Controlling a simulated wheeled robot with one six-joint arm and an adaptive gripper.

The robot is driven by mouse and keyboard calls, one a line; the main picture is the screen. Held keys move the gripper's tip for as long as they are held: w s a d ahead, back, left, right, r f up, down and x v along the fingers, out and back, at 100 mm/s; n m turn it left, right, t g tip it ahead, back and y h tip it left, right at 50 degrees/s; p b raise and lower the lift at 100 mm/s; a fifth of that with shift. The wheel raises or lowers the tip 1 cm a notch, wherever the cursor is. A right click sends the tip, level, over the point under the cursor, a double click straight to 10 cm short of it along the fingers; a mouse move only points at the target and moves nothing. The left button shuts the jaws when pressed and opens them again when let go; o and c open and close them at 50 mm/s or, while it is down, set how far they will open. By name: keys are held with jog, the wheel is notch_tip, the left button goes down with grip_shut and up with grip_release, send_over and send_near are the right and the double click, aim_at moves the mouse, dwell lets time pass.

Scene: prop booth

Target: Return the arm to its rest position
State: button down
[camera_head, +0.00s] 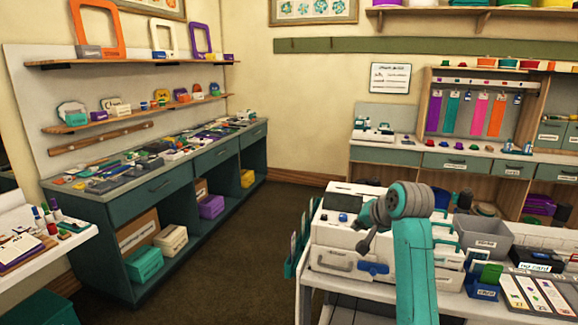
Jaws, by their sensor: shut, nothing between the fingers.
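My arm rises at the lower right of the head view, with a teal link and a grey, banded joint at its top. My gripper (364,244) is the small dark end to the left of that joint. It is shut and holds nothing. It shows in front of a white drawer unit (335,236) on the white work table (460,306). I cannot tell whether it touches the unit.
A grey bin (484,240) and a dark card tray (535,291) are on the table right of my arm. A long teal counter (160,190) crowded with small items runs along the left wall. The dark carpet (225,260) between is clear.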

jog(key=s+f+t, duration=0.1)
jog(key=s+f, duration=0.4)
jog(key=f, duration=0.6)
jog(key=s+f, duration=0.4)
jog(key=f, duration=0.7)
jog(key=s+f+n+t+h, duration=0.1)
jog(key=s+f, duration=0.5)
jog(key=s, duration=0.3)
jog(key=s+f+t+h, duration=0.1)
jog(key=s+f, duration=0.5)
jog(key=s, duration=0.4)
jog(key=s+r+n+t, duration=0.1)
jog(key=s+r+n, duration=0.1)
jog(key=s, duration=1.3)
jog(key=s+r+n+t, duration=0.1)
jog(key=s+r, duration=0.1)
jog(key=s, duration=1.3)
jog(key=s+r+n, duration=0.1)
jog(key=s+r, duration=0.7)
jog(key=shift+t+h, duration=0.4)
jog(key=shift+a, duration=0.1)
